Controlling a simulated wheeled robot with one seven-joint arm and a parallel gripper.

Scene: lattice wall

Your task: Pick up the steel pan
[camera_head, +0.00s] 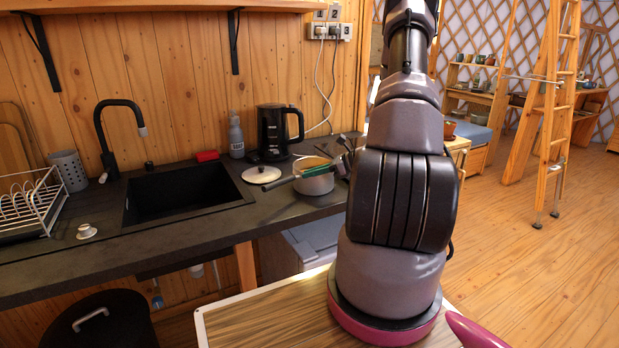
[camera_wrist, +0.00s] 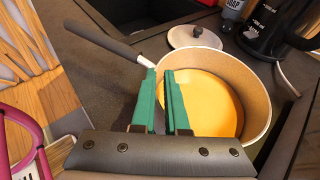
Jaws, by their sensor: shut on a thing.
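The steel pan (camera_head: 317,185) is at the right part of the dark counter, upright, with orange-yellow contents inside. In the wrist view the pan (camera_wrist: 258,92) fills the middle right, and its dark handle (camera_wrist: 100,38) points to the upper left. My gripper (camera_wrist: 162,74) has green fingers, one on each side of the near pan wall next to the handle joint, shut on the rim. The gripper (camera_head: 318,170) also shows small at the pan in the head view. The pan's underside is hidden, so I cannot tell whether it touches the counter.
A lid (camera_head: 262,174) lies left of the pan. A black kettle (camera_head: 276,132) and a grey bottle (camera_head: 236,136) stand behind it. The sink (camera_head: 185,195) and dish rack (camera_head: 30,200) are further left. Open floor (camera_head: 540,250) lies to the right.

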